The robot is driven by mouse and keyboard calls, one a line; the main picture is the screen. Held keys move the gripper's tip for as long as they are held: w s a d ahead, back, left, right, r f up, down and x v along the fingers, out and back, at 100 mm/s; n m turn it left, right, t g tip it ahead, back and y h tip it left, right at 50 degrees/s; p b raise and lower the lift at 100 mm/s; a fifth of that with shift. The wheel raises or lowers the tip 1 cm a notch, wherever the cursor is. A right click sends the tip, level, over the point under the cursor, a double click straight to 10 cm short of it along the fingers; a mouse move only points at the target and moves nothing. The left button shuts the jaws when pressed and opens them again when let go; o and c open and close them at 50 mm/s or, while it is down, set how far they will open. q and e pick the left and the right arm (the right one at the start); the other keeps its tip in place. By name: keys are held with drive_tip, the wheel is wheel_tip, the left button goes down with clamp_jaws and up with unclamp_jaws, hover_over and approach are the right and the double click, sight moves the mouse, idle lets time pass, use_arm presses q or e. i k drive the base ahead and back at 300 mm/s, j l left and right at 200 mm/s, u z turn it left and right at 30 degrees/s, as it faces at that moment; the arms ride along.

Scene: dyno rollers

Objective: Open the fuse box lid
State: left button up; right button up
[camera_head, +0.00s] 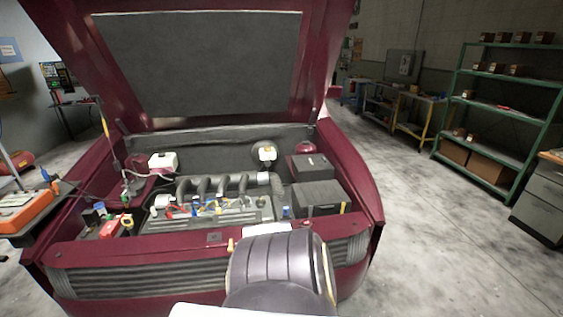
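Two dark boxes sit at the right side of the open engine bay. The rear box (311,167) has a flat top that looks closed. The front box (317,195) is larger, also with a flat top that looks closed. I cannot tell for certain which one is the fuse box. Neither of my grippers shows. A dark, rounded part that looks like mine rises at the bottom middle, in front of the car's grille, and no fingers show on it.
The red car's hood (200,60) stands raised over the bay. The engine (215,208) fills the middle, with loose coloured items on it. An orange case (25,208) is at the left. A green shelf (500,110) stands at the right, with open floor (450,240) before it.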

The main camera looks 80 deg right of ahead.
sight(312, 167)
drive_tip(key=z, duration=3.1)
drive_tip(key=i+l+u, duration=0.1)
drive_tip(key=l, duration=0.25)
drive_tip(key=i+l, duration=0.3)
drive_tip(key=i+l+u, duration=0.15)
drive_tip(key=l, duration=0.25)
drive_tip(key=i+l+u, duration=0.1)
drive_tip(key=l, duration=0.3)
drive_tip(key=i+l, duration=0.2)
drive_tip(key=l, duration=0.15)
drive_tip(key=i+l+u, duration=0.15)
drive_tip(key=l, duration=0.25)
drive_tip(key=i+l+u, duration=0.1)
drive_tip(key=l, duration=0.3)
